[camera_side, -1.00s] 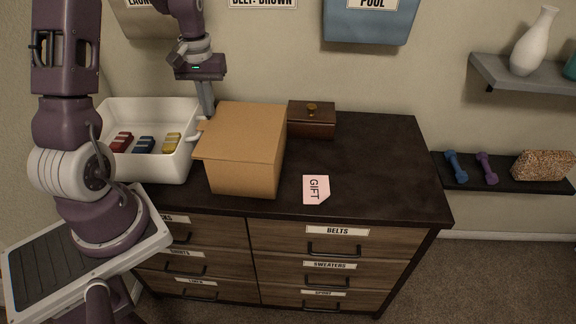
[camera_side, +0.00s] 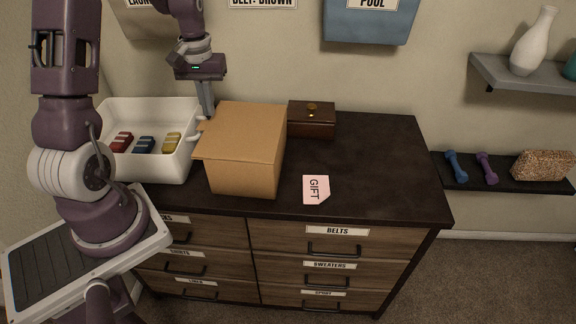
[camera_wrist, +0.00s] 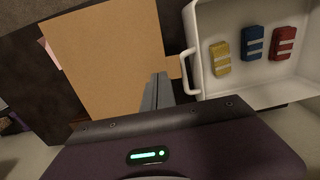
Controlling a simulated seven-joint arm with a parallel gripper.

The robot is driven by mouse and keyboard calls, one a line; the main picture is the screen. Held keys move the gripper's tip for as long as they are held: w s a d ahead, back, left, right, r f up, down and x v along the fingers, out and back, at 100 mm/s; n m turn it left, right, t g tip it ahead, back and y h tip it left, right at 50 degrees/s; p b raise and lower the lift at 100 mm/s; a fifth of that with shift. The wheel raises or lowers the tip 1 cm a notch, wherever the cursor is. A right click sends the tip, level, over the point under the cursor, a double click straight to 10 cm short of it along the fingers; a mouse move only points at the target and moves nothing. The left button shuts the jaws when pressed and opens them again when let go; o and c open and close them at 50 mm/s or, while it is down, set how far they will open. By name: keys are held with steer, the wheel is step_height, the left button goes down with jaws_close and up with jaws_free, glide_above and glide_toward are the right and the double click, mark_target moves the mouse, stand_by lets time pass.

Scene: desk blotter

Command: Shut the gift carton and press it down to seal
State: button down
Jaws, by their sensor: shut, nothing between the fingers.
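The tan gift carton (camera_side: 246,160) stands on the dark dresser top, and its top is covered by a flat lid panel. One edge of the panel juts out past the carton's front left side; whether it lies fully flush I cannot tell. In the wrist view the carton's tan panel (camera_wrist: 105,50) fills the upper left. My gripper (camera_side: 207,110) points down at the carton's back left, between it and the white bin. Its fingers are shut and empty, and they also show in the wrist view (camera_wrist: 157,90). Whether they touch the carton I cannot tell.
The white bin (camera_side: 148,170) with red, blue and yellow bundles stands close on the carton's left, its handle near my fingers. A small brown box (camera_side: 312,128) stands behind right. A pink GIFT card (camera_side: 316,190) lies at right. The dresser's right side is clear.

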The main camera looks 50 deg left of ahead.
mark_target(212, 125)
steer(key=shift+f, duration=1.8)
stand_by(0.4)
steer(key=shift+r, duration=3.5)
steer(key=s+d+r+m+t, duration=0.1)
steer(key=d+r+m+t, duration=0.15)
steer(key=d+r, duration=0.65)
steer(key=s+d+r+m+t, duration=0.3)
steer(key=s+d+m, duration=0.3)
steer(key=s+d, duration=0.8)
steer(key=shift+s+d+r, duration=0.2)
steer(key=shift+d+r, duration=0.25)
steer(key=shift+d, duration=0.4)
